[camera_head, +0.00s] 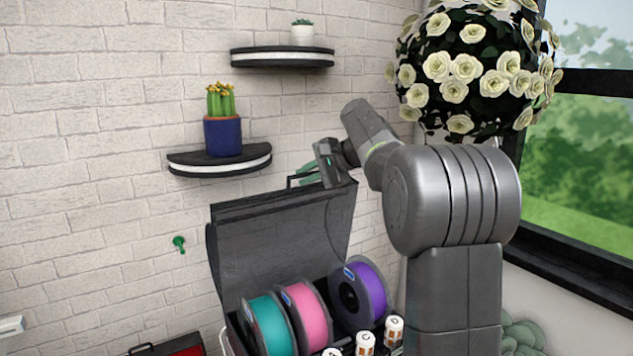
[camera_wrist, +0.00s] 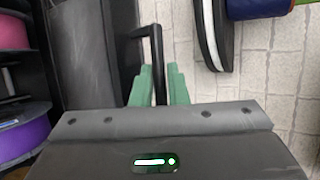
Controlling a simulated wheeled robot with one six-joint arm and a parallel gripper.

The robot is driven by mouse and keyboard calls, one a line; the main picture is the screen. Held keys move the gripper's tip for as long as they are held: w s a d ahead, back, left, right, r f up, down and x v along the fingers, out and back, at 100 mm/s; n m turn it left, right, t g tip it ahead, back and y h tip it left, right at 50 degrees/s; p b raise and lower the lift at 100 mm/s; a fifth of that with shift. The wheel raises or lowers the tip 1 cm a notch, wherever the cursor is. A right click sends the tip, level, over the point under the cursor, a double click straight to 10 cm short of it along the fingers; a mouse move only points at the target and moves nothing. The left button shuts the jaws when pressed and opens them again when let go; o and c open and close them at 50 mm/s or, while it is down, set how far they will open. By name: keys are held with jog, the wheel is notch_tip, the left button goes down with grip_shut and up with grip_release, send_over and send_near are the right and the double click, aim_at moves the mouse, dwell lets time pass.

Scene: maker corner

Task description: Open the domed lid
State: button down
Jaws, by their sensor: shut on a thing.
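The dark domed lid (camera_head: 275,245) stands raised, steeply tilted up behind the box of spools. Its black handle (camera_head: 291,181) is at the lid's top edge, and in the wrist view the handle (camera_wrist: 146,33) runs down between my green fingers. My gripper (camera_head: 309,173) is shut on this handle, and it also shows in the wrist view (camera_wrist: 158,84). The lid's dark inside shows at the left of the wrist view (camera_wrist: 85,55).
A teal spool (camera_head: 263,325), a pink spool (camera_head: 314,318) and a purple spool (camera_head: 372,290) sit below the lid. A shelf (camera_head: 220,168) with a cactus in a blue pot (camera_head: 222,138) juts from the brick wall close to my gripper. White flowers (camera_head: 466,68) hang at the upper right.

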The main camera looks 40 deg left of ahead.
jog(key=shift+w+a+h, duration=0.2)
jog(key=shift+w+a, duration=0.05)
jog(key=shift+a, duration=0.35)
jog(key=shift+w+a+h, duration=0.2)
jog(key=shift+w+a, duration=0.05)
jog(key=shift+a, duration=0.4)
jog(key=shift+w+a+h, duration=0.2)
jog(key=shift+w+a, duration=0.05)
jog(key=shift+a, duration=0.35)
jog(key=shift+f, duration=0.1)
jog(key=c, duration=1.5)
grip_release()
jog(key=shift+d, duration=0.1)
jog(key=shift+d, duration=0.15)
jog(key=b+v, duration=0.1)
jog(key=v, duration=1.3)
jog(key=shift+w+a+r+b, duration=0.15)
jog(key=shift+a+r+b, duration=0.1)
jog(key=shift+b, duration=0.1)
